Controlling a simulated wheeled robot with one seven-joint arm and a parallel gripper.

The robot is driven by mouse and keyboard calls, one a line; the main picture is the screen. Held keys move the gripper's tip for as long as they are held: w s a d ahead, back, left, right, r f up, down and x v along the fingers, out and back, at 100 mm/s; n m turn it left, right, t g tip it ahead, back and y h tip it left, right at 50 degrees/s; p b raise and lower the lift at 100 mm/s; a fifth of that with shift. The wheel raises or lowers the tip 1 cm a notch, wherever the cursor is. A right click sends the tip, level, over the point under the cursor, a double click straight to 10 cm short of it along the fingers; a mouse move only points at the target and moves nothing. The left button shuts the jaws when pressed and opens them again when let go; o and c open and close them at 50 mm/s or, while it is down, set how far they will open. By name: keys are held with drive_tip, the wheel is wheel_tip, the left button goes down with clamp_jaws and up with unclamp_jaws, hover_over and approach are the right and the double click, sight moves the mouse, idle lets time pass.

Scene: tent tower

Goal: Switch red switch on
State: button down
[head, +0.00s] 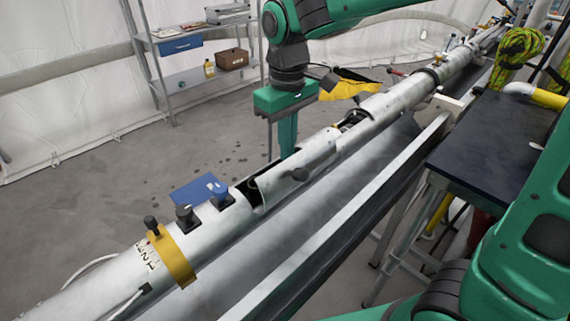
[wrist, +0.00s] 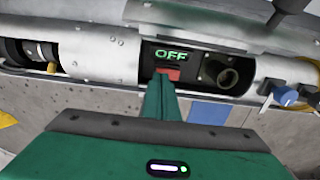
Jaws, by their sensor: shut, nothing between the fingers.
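The red switch (wrist: 169,74) shows in the wrist view inside a dark opening in the metal tube (wrist: 100,48). A green lit display (wrist: 171,55) just above it reads OFF. My gripper (wrist: 160,80) is shut and empty, with its green fingertips right at the switch and covering its lower left part. I cannot tell whether they touch it. In the head view my gripper (head: 287,156) points down behind the long grey tube (head: 330,150), next to its cut-out opening. The switch is hidden in the head view.
A blue knob (head: 219,190), dark knobs (head: 185,213) and a yellow band (head: 176,257) sit on the tube to the left. A round dark port (wrist: 222,72) lies right of the display. A dark table (head: 500,140) stands at right, and a shelf (head: 195,35) behind.

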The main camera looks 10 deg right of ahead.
drive_tip(key=shift+f, duration=0.6)
idle(0.3)
wheel_tip(320, 180, up, 7)
idle(1.0)
idle(0.4)
drive_tip(key=s+d+f+m, duration=0.2)
drive_tip(key=s+d+m, duration=0.1)
drive_tip(key=d, duration=0.7)
drive_tip(key=s+d+f+m, duration=0.1)
drive_tip(key=s+d+m, duration=0.2)
drive_tip(key=d, duration=0.6)
drive_tip(key=s+d+f+m, duration=0.3)
drive_tip(key=s+d, duration=0.3)
drive_tip(key=s, duration=0.1)
drive_tip(key=s+d+f+m, duration=0.3)
drive_tip(key=s+d+m, duration=0.1)
drive_tip(key=s, duration=0.4)
drive_tip(key=shift+s+d+f, duration=0.15)
drive_tip(key=shift+d+f, duration=0.2)
drive_tip(key=shift+d, duration=0.5)
